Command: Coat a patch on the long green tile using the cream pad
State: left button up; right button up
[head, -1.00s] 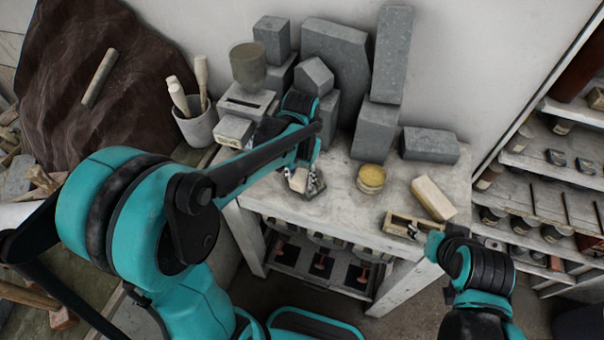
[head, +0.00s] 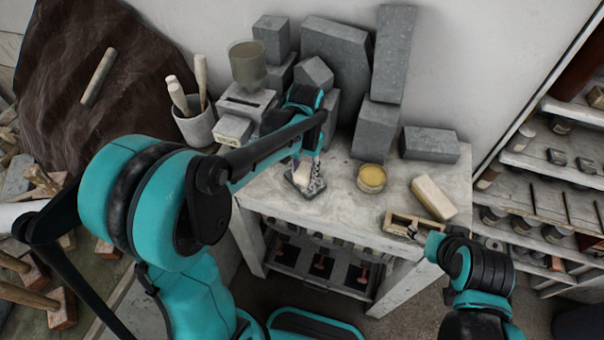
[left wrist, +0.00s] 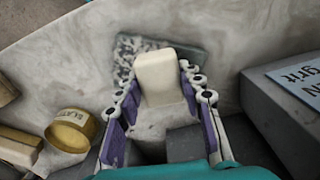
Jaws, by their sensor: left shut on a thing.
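My left gripper (head: 308,168) is shut on the cream pad (left wrist: 160,78), which stands out between its fingers in the left wrist view. The pad is over the long green tile (left wrist: 186,62), a dark grey-green slab lying on the worktable; I cannot tell for sure whether they touch. The tile also shows in the head view (head: 305,187), partly hidden by the gripper. Pale speckles mark the tile's left part in the left wrist view. My right gripper (head: 419,235) is beside a small wooden frame (head: 400,221); its fingers are too small to read.
A round yellow-topped tin (head: 371,178) and a pale block (head: 433,198) stand on the worktable (head: 340,215) to the right. Grey stone blocks (head: 430,145) line the back. A cup of tools (head: 197,127) stands left. Bare table lies between tile and tin.

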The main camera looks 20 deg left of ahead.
aim_at(299, 186)
pick_arm(q)
jog(key=shift+s+a, duration=0.15)
jog(key=shift+s, duration=0.7)
jog(key=shift+s+a, duration=0.1)
jog(key=shift+s, duration=0.75)
jog(key=shift+w+d, duration=0.15)
jog(key=shift+w, duration=0.75)
jog(key=shift+w+d, duration=0.1)
jog(key=shift+w, duration=0.8)
jog(key=shift+s+a+r+p, duration=0.1)
jog(key=shift+s+r+p, duration=0.45)
jog(key=shift+s+r, duration=0.1)
jog(key=shift+s, duration=0.3)
jog(key=shift+w, duration=0.1)
